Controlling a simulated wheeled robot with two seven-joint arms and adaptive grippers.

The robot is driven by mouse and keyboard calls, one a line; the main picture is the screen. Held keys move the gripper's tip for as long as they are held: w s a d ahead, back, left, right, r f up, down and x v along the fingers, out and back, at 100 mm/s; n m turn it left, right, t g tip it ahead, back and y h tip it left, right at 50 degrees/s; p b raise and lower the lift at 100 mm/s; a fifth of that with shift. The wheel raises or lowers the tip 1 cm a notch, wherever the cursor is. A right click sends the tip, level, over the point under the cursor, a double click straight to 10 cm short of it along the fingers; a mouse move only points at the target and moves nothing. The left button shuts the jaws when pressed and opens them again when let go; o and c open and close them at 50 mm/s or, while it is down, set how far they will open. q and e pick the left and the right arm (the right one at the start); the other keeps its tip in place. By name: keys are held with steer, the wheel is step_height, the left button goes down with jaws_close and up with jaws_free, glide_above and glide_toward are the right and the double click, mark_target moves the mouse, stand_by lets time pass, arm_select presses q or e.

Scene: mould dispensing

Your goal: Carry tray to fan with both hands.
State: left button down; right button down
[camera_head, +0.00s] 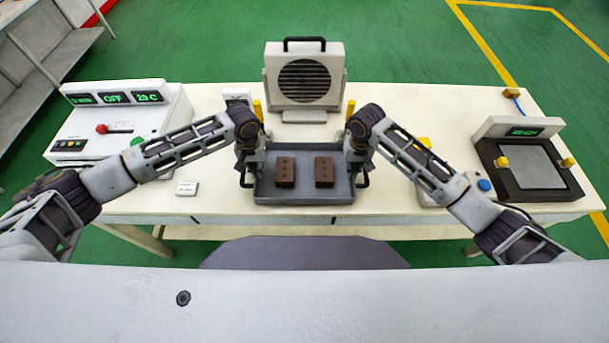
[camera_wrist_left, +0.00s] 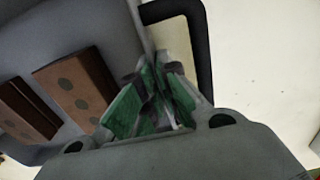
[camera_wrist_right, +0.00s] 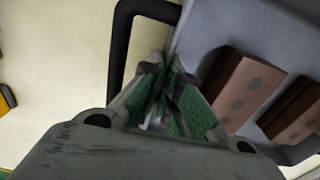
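The grey tray (camera_head: 304,196) is in front of the fan, with two brown blocks (camera_head: 285,172) (camera_head: 324,172) inside and a black handle on each side. I cannot tell whether it touches the table. The grey fan (camera_head: 304,82), with a round dark grille, stands upright behind it. My left gripper (camera_head: 246,176) is at the tray's left wall, its green-padded fingers (camera_wrist_left: 156,88) closed about the wall beside the handle (camera_wrist_left: 200,45). My right gripper (camera_head: 361,176) is at the right wall, its fingers (camera_wrist_right: 165,88) closed about it beside the other handle (camera_wrist_right: 122,50). The fingertips are partly hidden.
The white table (camera_head: 222,208) has a control box (camera_head: 120,115) with green displays at left. A dark framed device (camera_head: 527,165) with a display stands at right. Yellow posts (camera_head: 258,110) (camera_head: 350,110) flank the fan. A small label (camera_head: 187,188) lies left of the tray.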

arm_select(q)
steer(key=shift+a+f+b, duration=0.1)
steer(key=shift+f+b, duration=0.4)
steer(key=shift+f, duration=0.05)
arm_select(e)
steer(key=shift+d+f, duration=0.1)
steer(key=shift+f, duration=0.45)
arm_select(q)
steer(key=c, duration=1.6)
jaws_free()
steer(key=shift+c, duration=0.2)
arm_select(e)
steer(key=c, duration=1.6)
jaws_free()
steer(key=shift+c, duration=0.2)
arm_select(q)
steer(key=shift+r, duration=0.1)
step_height(320, 180, up, 12)
arm_select(e)
steer(key=shift+r, duration=0.15)
step_height(320, 180, up, 12)
arm_select(q)
steer(key=shift+s, duration=0.1)
arm_select(e)
steer(key=shift+s, duration=0.1)
